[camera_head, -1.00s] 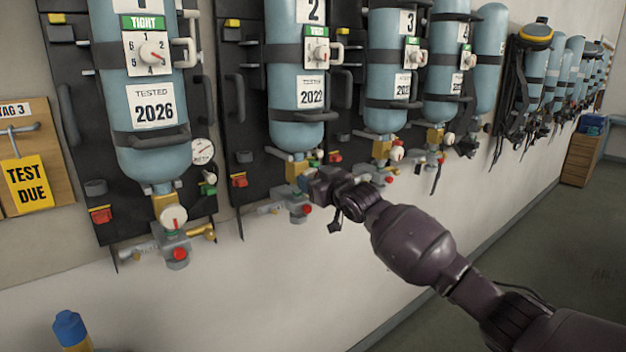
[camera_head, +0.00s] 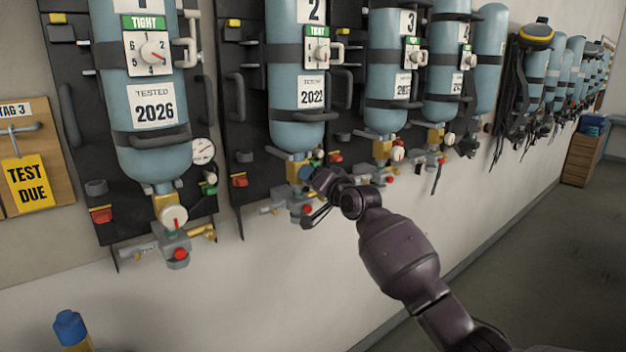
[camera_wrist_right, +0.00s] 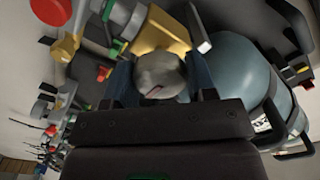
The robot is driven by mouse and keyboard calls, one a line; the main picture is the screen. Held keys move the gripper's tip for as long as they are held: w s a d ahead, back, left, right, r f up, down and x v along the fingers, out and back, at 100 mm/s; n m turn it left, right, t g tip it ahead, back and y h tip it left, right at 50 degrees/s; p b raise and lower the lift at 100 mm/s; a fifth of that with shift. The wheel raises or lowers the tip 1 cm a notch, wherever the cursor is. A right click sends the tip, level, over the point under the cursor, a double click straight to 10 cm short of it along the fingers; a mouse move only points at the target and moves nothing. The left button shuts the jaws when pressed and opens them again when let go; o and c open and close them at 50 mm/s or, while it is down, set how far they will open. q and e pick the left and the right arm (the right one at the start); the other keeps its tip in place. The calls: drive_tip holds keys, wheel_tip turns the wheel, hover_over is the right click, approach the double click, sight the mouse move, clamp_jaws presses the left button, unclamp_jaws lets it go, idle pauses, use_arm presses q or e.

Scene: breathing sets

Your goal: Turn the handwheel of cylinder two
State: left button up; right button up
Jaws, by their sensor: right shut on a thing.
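Cylinder two (camera_head: 297,130) is a light blue bottle hung upside down on a black backboard, with a "2" label and a "TESTED 2022" card. A brass valve (camera_head: 297,168) sits at its lower end. My right gripper (camera_head: 308,176) is at this valve and covers the handwheel in the head view. In the right wrist view the pale round handwheel (camera_wrist_right: 161,75) with a small red mark sits between the two fingers, and the right gripper (camera_wrist_right: 160,82) is shut on it. The brass valve body (camera_wrist_right: 158,35) shows just behind. My left gripper is in no view.
Cylinder one (camera_head: 150,90) hangs to the left, with its own handwheel (camera_head: 173,217) and gauge (camera_head: 203,151). Cylinder three (camera_head: 387,90) hangs to the right. A blue-capped bottle (camera_head: 70,328) stands at lower left. The wall below the sets is bare.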

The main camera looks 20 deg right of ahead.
drive_tip(key=m, duration=0.4)
drive_tip(key=shift+m, duration=0.3)
drive_tip(key=m, duration=0.3)
drive_tip(key=shift+r+m, duration=0.1)
drive_tip(key=shift+m, duration=0.3)
drive_tip(key=m, duration=0.4)
drive_tip(key=shift+m, duration=2.1)
drive_tip(key=o, duration=0.9)
drive_tip(key=shift+s, duration=0.1)
